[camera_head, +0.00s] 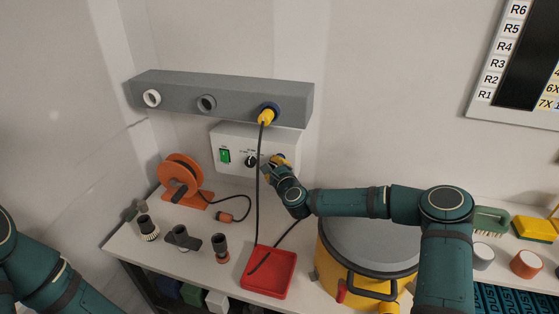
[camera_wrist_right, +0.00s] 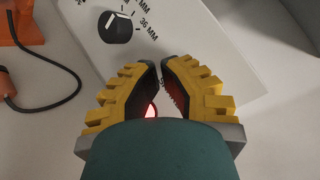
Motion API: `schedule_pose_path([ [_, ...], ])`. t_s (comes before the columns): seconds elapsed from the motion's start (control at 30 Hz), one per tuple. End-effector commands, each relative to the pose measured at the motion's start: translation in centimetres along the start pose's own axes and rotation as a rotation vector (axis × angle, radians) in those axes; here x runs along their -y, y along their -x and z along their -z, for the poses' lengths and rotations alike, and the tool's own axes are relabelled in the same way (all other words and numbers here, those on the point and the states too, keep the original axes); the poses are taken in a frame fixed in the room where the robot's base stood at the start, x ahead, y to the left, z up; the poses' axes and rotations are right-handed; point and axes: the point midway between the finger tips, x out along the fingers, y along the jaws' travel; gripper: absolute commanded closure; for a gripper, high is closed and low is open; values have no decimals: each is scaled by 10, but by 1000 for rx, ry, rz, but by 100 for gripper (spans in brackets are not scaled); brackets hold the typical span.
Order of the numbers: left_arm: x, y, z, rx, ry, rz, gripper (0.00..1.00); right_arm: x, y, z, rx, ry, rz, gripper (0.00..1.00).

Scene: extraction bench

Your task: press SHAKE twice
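The white control box (camera_head: 229,141) is on the back wall under the grey rail. It has a green switch (camera_head: 225,156) and a black dial (camera_head: 251,160); the dial also shows in the right wrist view (camera_wrist_right: 116,28), with "MM" marks around it. My right gripper (camera_wrist_right: 160,66) has its yellow fingers at the box's face, right of and below the dial, tips nearly together with nothing held. A small red glowing spot (camera_wrist_right: 151,110) shows between the fingers. Part of a printed label shows there too, but I cannot read it whole. The SHAKE button is not clearly visible. My left gripper is out of view.
A black hose (camera_head: 260,190) hangs from a yellow plug (camera_head: 266,117) just left of my right gripper. An orange reel (camera_head: 180,177), small dark fittings and a red tray (camera_head: 255,287) are on the bench. A yellow drum (camera_head: 335,273) stands under my right arm.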

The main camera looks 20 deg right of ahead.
Motion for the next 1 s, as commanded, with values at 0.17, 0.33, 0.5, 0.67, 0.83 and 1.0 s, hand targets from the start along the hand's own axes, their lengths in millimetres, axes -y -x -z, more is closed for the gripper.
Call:
schedule_pose_path([
  [0.17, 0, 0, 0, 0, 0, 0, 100, 0, 0, 0, 0, 0, 1, 100],
  [0.33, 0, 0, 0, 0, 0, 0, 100, 0, 0, 0, 0, 0, 1, 100],
  [0.5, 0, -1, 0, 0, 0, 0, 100, -2, 4, -2, 0, 0, 1, 100],
  [0.67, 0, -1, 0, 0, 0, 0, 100, -6, 11, -6, 1, 1, 0, 100],
  [0.83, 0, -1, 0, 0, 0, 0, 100, -7, 13, -7, 0, 1, 1, 100],
  [1.0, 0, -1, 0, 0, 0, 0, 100, -7, 13, -7, 0, 0, 1, 100],
])
